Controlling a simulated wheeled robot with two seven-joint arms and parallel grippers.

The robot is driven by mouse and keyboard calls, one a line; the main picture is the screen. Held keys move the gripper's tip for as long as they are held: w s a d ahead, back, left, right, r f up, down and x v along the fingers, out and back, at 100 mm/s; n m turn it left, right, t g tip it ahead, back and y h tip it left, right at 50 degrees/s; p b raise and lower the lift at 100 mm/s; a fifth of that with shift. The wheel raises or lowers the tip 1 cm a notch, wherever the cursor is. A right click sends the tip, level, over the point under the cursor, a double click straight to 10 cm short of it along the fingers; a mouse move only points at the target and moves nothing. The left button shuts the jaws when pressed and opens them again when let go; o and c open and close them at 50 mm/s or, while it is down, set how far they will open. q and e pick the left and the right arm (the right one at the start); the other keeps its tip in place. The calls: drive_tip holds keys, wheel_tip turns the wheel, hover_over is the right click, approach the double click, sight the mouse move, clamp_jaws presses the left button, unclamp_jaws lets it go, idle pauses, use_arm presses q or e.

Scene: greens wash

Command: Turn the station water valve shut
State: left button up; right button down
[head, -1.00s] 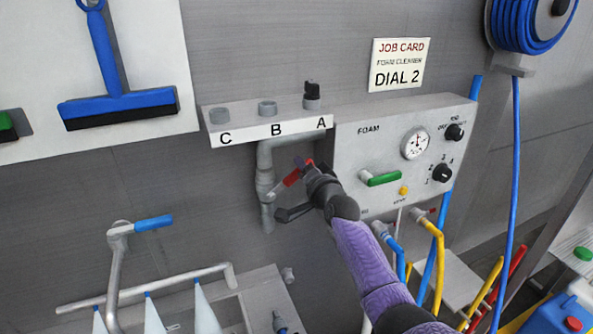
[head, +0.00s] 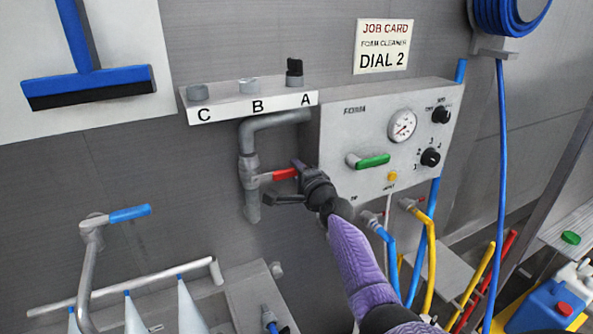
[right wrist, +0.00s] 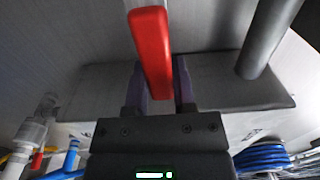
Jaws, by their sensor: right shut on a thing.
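The water valve is a red lever (head: 284,174) on the grey vertical pipe (head: 248,168), below the A-B-C shelf. The lever sticks out to the right of the pipe, close to level and roughly across it. My right gripper (head: 296,173) is shut on the lever's outer end. In the right wrist view the red lever (right wrist: 151,50) runs between the two fingers of my right gripper (right wrist: 160,80). Part of the lever's end is hidden by the fingers in the head view. My left gripper is not in view.
The foam panel (head: 340,130) with a green handle (head: 373,161), gauge and dials is just right of the gripper. A blue-handled tap (head: 130,214) stands lower left. Blue and yellow hoses hang below the panel. The shelf (head: 230,110) with A, B, C is above.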

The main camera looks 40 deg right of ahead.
drive_tip(key=shift+f, duration=0.15)
drive_tip(key=shift+c, duration=2.2)
unclamp_jaws()
drive_tip(key=shift+s, duration=0.2)
drive_tip(key=p+v, duration=0.2)
drive_tip(key=v, duration=0.7)
drive_tip(key=shift+s+a+p, duration=0.15)
drive_tip(key=shift+s+p, duration=0.05)
drive_tip(key=shift+p, duration=0.1)
